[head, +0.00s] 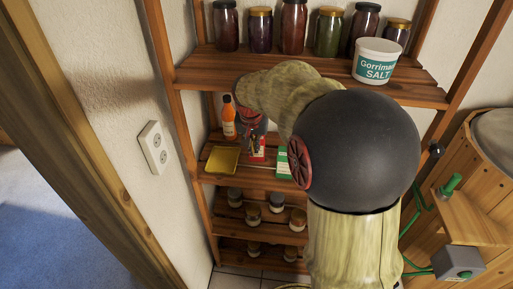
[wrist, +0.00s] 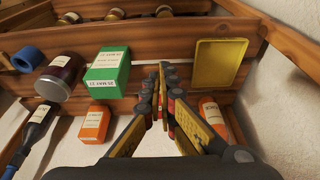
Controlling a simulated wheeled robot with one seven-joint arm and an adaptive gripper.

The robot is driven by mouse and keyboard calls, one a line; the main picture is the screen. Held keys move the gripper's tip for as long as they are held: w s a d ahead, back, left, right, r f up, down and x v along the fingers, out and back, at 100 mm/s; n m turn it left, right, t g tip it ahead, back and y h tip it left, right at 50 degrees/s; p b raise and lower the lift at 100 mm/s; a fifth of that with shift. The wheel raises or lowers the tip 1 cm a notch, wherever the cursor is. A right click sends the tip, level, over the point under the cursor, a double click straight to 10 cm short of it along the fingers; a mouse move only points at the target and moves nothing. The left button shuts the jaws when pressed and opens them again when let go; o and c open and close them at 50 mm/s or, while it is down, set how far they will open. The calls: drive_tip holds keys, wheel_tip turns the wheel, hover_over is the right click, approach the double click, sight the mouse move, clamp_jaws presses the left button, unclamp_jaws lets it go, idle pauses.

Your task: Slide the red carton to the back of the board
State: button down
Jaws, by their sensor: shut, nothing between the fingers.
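The red carton (head: 259,147) stands on the middle shelf board (head: 228,180), between the yellow tray and the green carton, with a pale label on its face. My gripper (head: 254,132) reaches down to it from above, and my arm covers much of the shelf to the right. In the wrist view my gripper's fingers (wrist: 165,75) are closed together and hold nothing. Only slivers of red (wrist: 171,104) show between the fingers there, so most of the carton is hidden. I cannot tell whether the fingers touch it.
The yellow tray (head: 223,160) lies front left, with an orange bottle (head: 229,118) behind it. The green carton (wrist: 108,72), an orange carton (wrist: 95,123) and a dark jar (wrist: 60,77) stand on the other side. The upper shelf (head: 205,70) holds jars and a salt tub (head: 376,62).

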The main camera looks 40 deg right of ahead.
drive_tip(key=b, duration=0.4)
approach(258, 167)
drive_tip(key=f, duration=0.3)
drive_tip(key=s+a+f, duration=0.1)
drive_tip(key=f, duration=0.1)
drive_tip(key=shift+f, duration=0.3)
drive_tip(key=shift+w+d+f+b, duration=0.15)
drive_tip(key=shift+w+d+b, duration=0.4)
drive_tip(key=shift+w+d, duration=0.9)
drive_tip(key=shift+d, duration=0.1)
drive_tip(key=shift+d, duration=0.1)
